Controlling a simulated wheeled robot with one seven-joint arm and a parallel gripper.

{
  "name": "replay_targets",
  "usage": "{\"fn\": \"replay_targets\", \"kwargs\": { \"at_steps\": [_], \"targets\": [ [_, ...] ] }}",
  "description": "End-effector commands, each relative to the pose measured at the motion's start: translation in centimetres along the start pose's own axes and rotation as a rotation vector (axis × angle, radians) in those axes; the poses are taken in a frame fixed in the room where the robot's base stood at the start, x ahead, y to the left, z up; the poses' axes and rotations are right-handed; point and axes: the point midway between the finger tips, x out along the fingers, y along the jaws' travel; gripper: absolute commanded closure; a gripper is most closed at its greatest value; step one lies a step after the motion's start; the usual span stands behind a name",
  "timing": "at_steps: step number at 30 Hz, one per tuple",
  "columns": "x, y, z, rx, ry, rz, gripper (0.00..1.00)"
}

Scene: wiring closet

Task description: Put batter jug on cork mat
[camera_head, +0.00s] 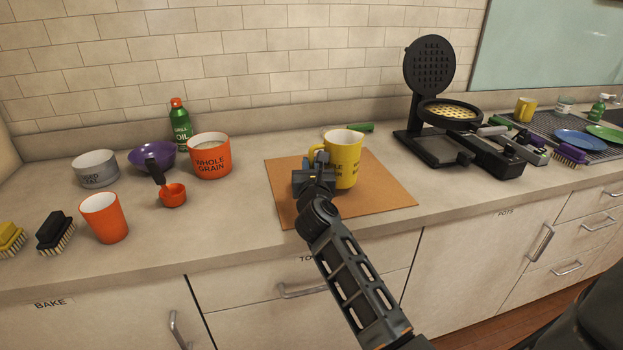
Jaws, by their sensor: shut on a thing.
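The yellow batter jug (346,160) stands upright over the middle of the cork mat (384,194), with dark lettering on its side and its handle toward the left. It looks to rest on the mat, though I cannot tell whether its base touches. My gripper (318,174) is at the jug's left side, shut on it by the handle. My gripper and wrist hide the jug's lower left and part of the mat. The fingertips are hard to make out.
An orange "whole grain" container (210,156), purple bowl (152,155), orange measuring cup (172,195) and orange cup (104,217) stand left of the mat. A black waffle iron (440,110) stands to the right. A green-handled tool (360,127) lies behind the jug.

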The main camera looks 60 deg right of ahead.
Motion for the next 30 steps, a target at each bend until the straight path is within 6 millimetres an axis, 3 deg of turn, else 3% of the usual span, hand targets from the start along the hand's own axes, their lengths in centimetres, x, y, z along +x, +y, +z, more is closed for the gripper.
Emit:
{"fn": "replay_targets", "kwargs": {
  "at_steps": [1,5,18,19,27,30],
  "targets": [
    [0.0,0.0,-1.2,-0.002,0.002,0.000,1.00],
    [0.0,0.0,-2.5,-0.002,0.001,-0.001,1.00],
    [0.0,0.0,-3.1,-0.001,-0.001,0.001,1.00],
    [0.0,0.0,-3.2,0.000,0.001,0.000,0.82],
    [0.0,0.0,-3.1,0.000,0.002,0.000,0.56],
    [0.0,0.0,-3.1,0.000,0.002,0.000,0.56]
  ]
}}
